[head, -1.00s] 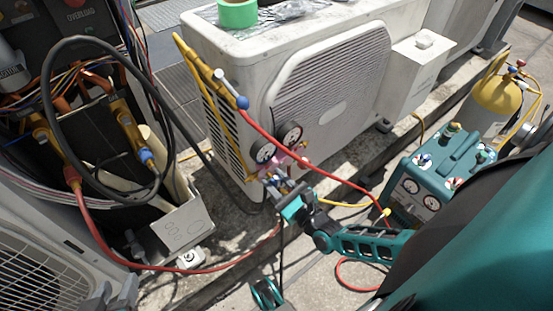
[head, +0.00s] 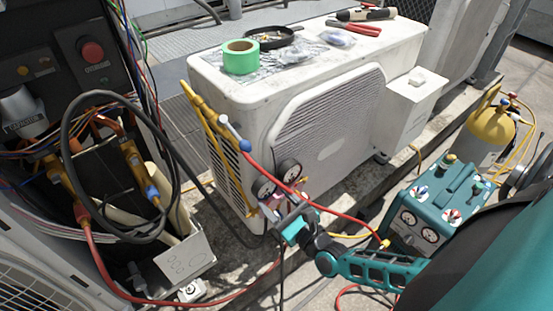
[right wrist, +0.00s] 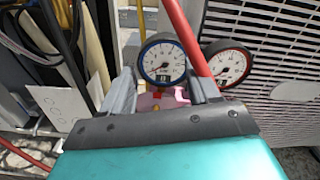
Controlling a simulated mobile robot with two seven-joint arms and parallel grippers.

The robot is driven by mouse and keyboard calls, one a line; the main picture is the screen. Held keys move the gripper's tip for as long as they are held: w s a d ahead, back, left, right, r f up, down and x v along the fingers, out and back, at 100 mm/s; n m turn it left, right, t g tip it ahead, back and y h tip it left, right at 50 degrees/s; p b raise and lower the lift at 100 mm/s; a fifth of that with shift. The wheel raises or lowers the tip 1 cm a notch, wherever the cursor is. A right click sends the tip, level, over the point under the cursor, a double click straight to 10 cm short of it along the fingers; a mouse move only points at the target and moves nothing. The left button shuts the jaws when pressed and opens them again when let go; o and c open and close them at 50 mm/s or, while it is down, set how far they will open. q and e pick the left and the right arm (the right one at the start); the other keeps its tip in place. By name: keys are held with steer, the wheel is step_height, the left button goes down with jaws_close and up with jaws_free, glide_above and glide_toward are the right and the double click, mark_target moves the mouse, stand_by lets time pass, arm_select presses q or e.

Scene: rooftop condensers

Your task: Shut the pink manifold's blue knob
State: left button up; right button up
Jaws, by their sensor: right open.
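The pink manifold (head: 283,198) hangs at the near corner of the white condenser, below two round gauges (head: 264,187). In the right wrist view, the pink body (right wrist: 160,97) shows between my gripper's fingers, under the blue-rimmed gauge (right wrist: 162,62). The red-rimmed gauge (right wrist: 229,63) is to its right. My right gripper (head: 279,212) is open at the manifold's lower front. The right wrist view shows its grey fingers apart (right wrist: 161,88). I cannot make out the manifold's blue knob; the gripper covers that area. Contact cannot be told. My left gripper is not in view.
A red hose (head: 330,212) crosses close by the gripper and gauges. The white condenser (head: 235,92) stands behind, with green tape (head: 241,57) on top. A teal recovery unit (head: 440,200) and yellow cylinder (head: 492,125) stand right. An open wired panel (head: 85,60) stands left.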

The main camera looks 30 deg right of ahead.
mark_target(277, 215)
step_height(277, 215, up, 13)
steer(key=p, duration=0.5)
steer(key=shift+f, duration=0.15)
